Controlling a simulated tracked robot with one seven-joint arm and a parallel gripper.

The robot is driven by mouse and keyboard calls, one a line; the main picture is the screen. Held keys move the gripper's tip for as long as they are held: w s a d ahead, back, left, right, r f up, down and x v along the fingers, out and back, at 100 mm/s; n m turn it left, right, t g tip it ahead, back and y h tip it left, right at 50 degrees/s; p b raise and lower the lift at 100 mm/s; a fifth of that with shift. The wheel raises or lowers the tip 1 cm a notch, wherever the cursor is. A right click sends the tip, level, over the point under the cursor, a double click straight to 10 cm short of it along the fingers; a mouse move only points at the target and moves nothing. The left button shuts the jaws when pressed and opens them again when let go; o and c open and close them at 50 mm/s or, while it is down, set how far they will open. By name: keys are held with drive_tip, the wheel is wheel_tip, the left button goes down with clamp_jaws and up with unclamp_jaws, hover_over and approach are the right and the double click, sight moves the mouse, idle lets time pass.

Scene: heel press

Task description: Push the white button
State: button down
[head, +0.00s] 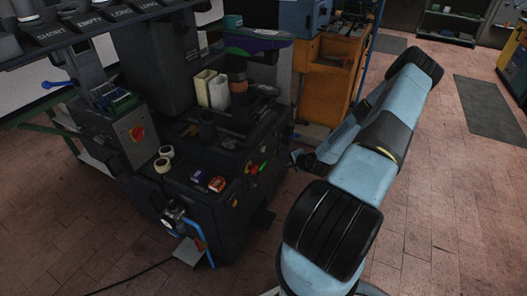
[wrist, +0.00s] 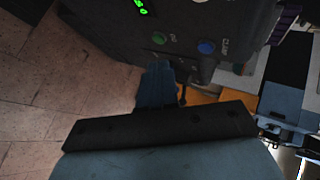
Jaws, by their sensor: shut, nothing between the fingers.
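The dark press (head: 205,180) stands left of my arm in the head view, with small red, green and yellow controls on its front right corner. In the wrist view its panel (wrist: 185,25) shows a green button (wrist: 159,38), a blue button (wrist: 207,47) and a lit green display (wrist: 142,8). I cannot make out a white button for certain in either view. My gripper (head: 297,155) is shut and empty, just right of the panel and seemingly apart from it. In the wrist view my gripper (wrist: 158,88) points toward the panel; its tips are dark and hard to make out.
Two tape rolls (head: 163,160) and small boxes (head: 208,182) lie on the press. A blue-handled part (head: 200,240) sticks out at its front. An orange cabinet (head: 325,85) stands behind my gripper. The tiled floor (head: 455,190) is open to the right.

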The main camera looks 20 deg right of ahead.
sight(263, 150)
drive_tip(key=w+a, duration=0.5)
drive_tip(key=w, duration=0.2)
drive_tip(key=shift+a, duration=0.2)
drive_tip(key=shift+w+a, duration=0.1)
idle(2.2)
drive_tip(key=shift+w+a+r, duration=0.1)
drive_tip(key=shift+w+a, duration=0.05)
drive_tip(key=shift+w, duration=0.1)
